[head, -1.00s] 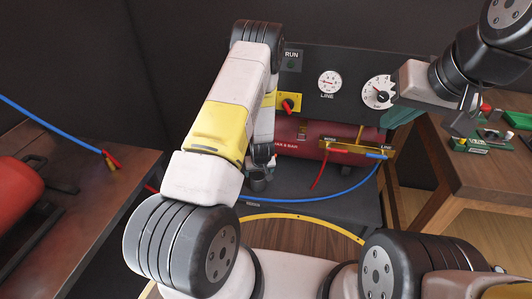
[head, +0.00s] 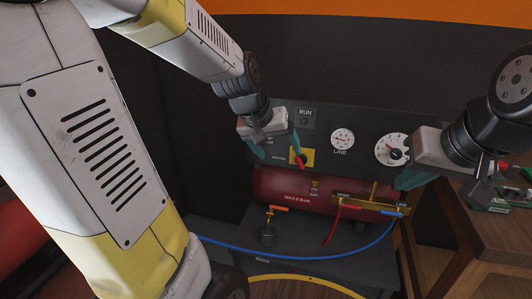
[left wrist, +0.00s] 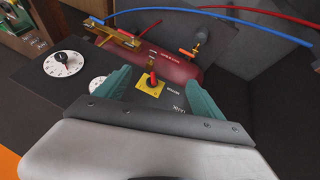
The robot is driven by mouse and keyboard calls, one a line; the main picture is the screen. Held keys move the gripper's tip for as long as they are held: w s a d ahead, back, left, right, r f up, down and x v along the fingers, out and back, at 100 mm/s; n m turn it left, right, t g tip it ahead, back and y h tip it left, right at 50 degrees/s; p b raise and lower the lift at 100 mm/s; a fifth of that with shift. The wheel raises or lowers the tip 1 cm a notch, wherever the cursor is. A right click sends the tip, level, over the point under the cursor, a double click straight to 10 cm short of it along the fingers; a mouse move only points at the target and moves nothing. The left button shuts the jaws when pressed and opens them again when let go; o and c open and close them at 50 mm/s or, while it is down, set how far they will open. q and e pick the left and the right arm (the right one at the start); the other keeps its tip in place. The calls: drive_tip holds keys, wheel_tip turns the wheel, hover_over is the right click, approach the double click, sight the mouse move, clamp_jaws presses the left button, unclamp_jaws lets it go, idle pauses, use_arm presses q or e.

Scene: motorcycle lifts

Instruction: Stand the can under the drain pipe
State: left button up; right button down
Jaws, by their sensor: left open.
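The black panel has a LINE gauge (head: 342,139) and a larger dial (head: 392,149). A wooden table (head: 490,230) stands at right.

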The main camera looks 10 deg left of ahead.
use_arm(q)
drive_tip(key=s+a+r, duration=0.1)
drive_tip(key=s+r, duration=0.1)
drive_tip(key=s, duration=0.5)
drive_tip(key=s+r+m, duration=0.1)
drive_tip(key=s+r, duration=0.2)
drive_tip(key=s, duration=0.4)
drive_tip(key=shift+s+a+r+m+y, duration=0.3)
drive_tip(key=shift+s+a, duration=0.1)
